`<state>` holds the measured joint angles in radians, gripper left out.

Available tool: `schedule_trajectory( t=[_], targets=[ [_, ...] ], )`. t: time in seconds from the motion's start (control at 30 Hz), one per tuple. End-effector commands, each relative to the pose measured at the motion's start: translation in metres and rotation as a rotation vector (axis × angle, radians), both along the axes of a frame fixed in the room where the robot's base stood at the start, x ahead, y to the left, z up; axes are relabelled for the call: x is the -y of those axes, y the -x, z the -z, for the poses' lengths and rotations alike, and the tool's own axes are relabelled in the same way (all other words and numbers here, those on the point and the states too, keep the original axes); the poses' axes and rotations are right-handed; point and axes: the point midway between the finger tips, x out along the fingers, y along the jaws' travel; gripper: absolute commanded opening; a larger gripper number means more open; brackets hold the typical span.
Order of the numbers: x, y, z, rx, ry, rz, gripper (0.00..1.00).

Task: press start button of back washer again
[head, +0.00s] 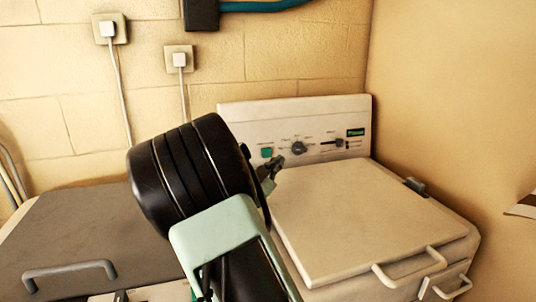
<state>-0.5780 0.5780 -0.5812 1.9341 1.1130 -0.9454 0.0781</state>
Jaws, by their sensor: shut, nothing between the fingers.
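The white washer (360,215) stands in the corner at the right, with its lid closed. Its upright control panel (240,118) carries a green square button (266,152) at the left, a dark round knob (299,148) in the middle and a slider (339,142) to the right. My gripper (279,161) is shut and empty, with its tips in front of the panel, just below and right of the green button. I cannot tell whether the tips touch the panel. My dark wrist hides the panel's lower left part and the lid's left edge.
A grey-lidded unit (75,240) with a handle stands at the left. Two wall sockets (110,28) with plugs and cables are on the block wall behind. A plain wall (450,100) closes the right side. The lid handle (410,265) sticks out at the washer's front.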

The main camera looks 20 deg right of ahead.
Motion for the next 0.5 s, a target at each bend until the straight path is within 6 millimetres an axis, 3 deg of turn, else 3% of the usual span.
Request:
schedule_trajectory(
  t=[0.23, 0.5],
  targets=[
    [0.0, -0.01, 0.002, -0.001, 0.001, 0.0, 0.0],
    [0.001, -0.047, 0.007, -0.001, 0.004, 0.0, 0.0]
  ],
)
